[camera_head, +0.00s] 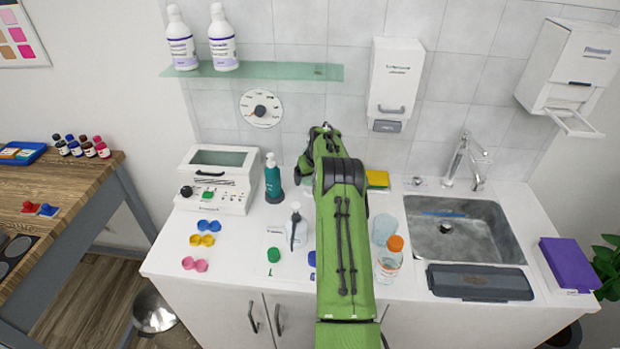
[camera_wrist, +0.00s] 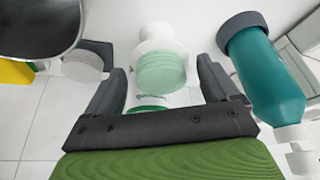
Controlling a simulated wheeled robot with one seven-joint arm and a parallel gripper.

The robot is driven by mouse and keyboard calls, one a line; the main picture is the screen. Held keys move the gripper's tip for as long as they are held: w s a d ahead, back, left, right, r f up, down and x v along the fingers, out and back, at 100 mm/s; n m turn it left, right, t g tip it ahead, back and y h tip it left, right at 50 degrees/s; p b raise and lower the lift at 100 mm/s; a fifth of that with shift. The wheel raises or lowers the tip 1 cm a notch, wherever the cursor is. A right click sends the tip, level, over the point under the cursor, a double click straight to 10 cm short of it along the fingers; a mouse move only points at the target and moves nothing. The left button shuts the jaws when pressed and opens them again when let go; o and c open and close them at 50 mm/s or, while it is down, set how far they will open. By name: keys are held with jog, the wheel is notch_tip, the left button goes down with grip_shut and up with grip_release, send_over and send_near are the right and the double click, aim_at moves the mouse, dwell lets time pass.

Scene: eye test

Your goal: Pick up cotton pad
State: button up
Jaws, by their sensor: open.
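In the wrist view, a stack of pale green round layers (camera_wrist: 161,72), which look like cotton pads, sits at a white round holder (camera_wrist: 158,38). My gripper (camera_wrist: 162,82) is open, with one dark finger on each side of the stack. I see no finger closed on it, and I cannot tell how far the stack is in depth. A green curved edge (camera_wrist: 150,106) shows below the stack, partly hidden by the gripper's dark palm. In the head view my green arm hides the stack and the fingers.
A teal pump bottle (camera_head: 273,179) stands close by and shows beside the right finger (camera_wrist: 268,75). A white box device (camera_head: 217,180) stands left. A bottle with an orange cap (camera_head: 388,262) and a sink (camera_head: 462,232) are right. Above hangs a white dispenser (camera_head: 396,78).

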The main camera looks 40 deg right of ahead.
jog(key=shift+r, duration=0.1)
jog(key=shift+c, duration=0.5)
jog(key=c, duration=1)
jog(key=shift+c, duration=0.2)
jog(key=shift+r, duration=0.1)
jog(key=shift+r, duration=0.35)
jog(key=shift+s+a+r, duration=0.1)
jog(key=shift+s+r, duration=0.05)
jog(key=shift+s, duration=0.1)
jog(key=s, duration=0.1)
jog(key=s+a, duration=0.1)
jog(key=s+b, duration=0.1)
jog(key=shift+a, duration=0.25)
notch_tip(320, 180, up, 14)
jog(key=p, duration=0.2)
jog(key=shift+s, duration=0.1)
